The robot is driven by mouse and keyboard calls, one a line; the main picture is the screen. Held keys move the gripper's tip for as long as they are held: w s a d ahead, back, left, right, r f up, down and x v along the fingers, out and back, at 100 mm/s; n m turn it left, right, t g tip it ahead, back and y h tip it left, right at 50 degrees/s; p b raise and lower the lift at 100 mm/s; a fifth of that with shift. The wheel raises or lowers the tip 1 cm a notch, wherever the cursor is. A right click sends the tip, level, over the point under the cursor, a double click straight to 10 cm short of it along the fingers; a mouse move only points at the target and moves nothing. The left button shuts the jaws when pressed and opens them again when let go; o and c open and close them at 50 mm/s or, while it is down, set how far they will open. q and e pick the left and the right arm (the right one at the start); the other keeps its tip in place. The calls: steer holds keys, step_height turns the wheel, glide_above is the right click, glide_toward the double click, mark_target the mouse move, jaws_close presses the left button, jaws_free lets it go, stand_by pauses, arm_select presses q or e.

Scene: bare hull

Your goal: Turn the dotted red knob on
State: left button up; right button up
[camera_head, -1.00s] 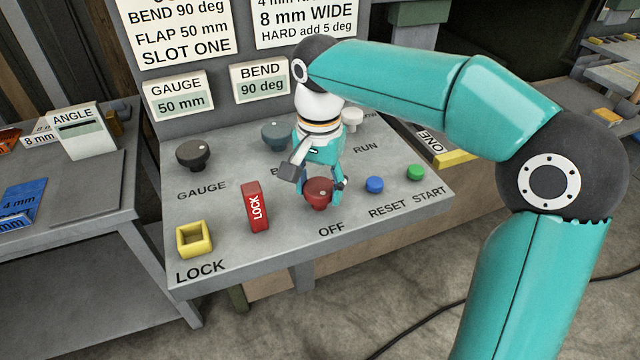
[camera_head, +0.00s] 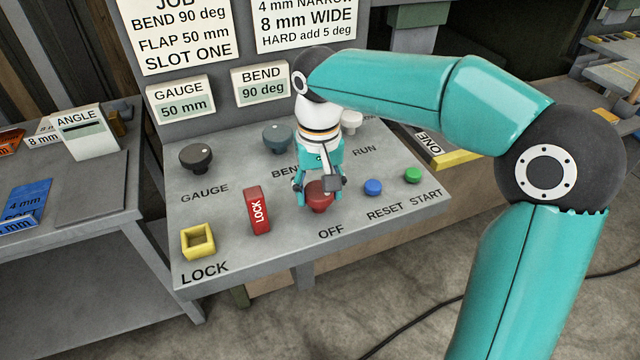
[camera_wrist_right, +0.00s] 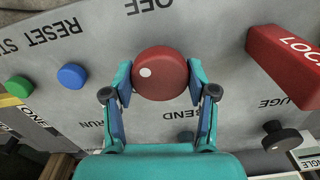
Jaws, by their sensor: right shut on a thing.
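The dotted red knob (camera_head: 318,202) stands on the grey sloped panel (camera_head: 240,225), above the OFF label and below the RUN label. My right gripper (camera_head: 319,188) comes down over it from above and is shut on it. In the right wrist view the red knob (camera_wrist_right: 165,80) sits between the two fingertips of my right gripper (camera_wrist_right: 160,82), one on each side. Its white dot lies at the left of its face in that view, on the side of the blue button. In the head view the wrist partly hides the knob. My left gripper is not in view.
A red LOCK block (camera_head: 257,209) and a yellow square socket (camera_head: 198,241) are left of the knob. A blue button (camera_head: 373,187) and a green button (camera_head: 412,175) are to the right. Dark knobs (camera_head: 196,157) stand behind, at the GAUGE and BEND labels.

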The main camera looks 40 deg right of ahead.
mark_target(318, 190)
steer(key=n+p, duration=0.1)
steer(key=n, duration=0.4)
steer(key=shift+n, duration=0.3)
steer(key=n+p, duration=0.1)
steer(key=n, duration=0.4)
steer(key=shift+p, duration=0.3)
steer(key=o, duration=1.2)
steer(key=shift+c, duration=0.2)
steer(key=shift+r, duration=0.1)
step_height(318, 190, up, 12)
